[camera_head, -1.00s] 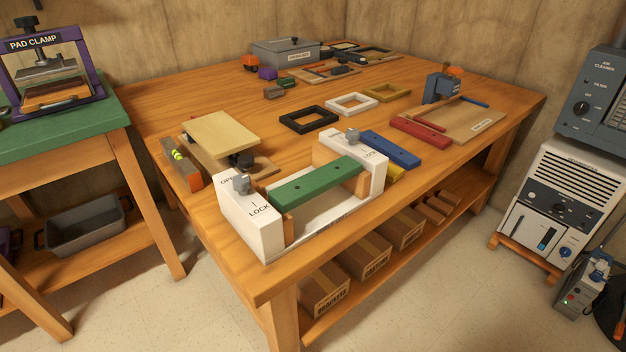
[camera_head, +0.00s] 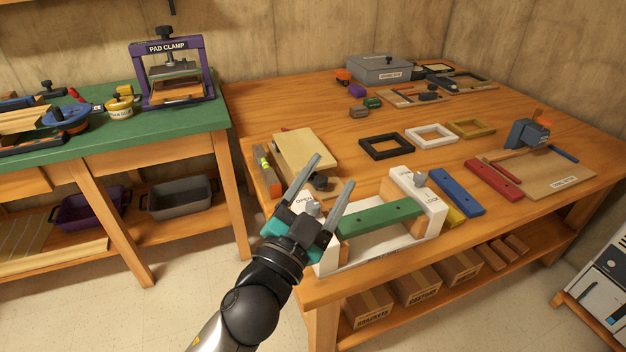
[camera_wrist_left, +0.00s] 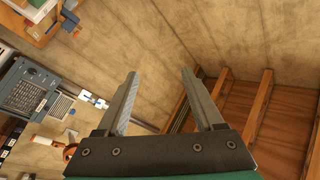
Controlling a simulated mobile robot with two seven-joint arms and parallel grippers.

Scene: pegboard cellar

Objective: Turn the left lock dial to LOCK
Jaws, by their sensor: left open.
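The left lock dial (camera_head: 313,208) is a grey knob on top of the white left block of the clamping fixture (camera_head: 332,262). The word OPEN shows beside it; its LOCK mark is hidden behind my gripper. My left gripper (camera_head: 333,172) is open and empty, in front of and above that block in the head view, partly covering it. Its spread fingers also show in the left wrist view (camera_wrist_left: 160,85), with nothing between them. The right lock dial (camera_head: 420,178) sits on the right white block. A green bar (camera_head: 380,219) spans the two blocks. My right gripper is not seen.
A tan board (camera_head: 304,148) and a level (camera_head: 264,165) lie behind the fixture. Blue (camera_head: 458,192) and red (camera_head: 493,180) bars lie to its right. Black (camera_head: 386,146) and white (camera_head: 432,135) frames lie farther back. The green bench (camera_head: 120,136) stands left, with a floor gap between.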

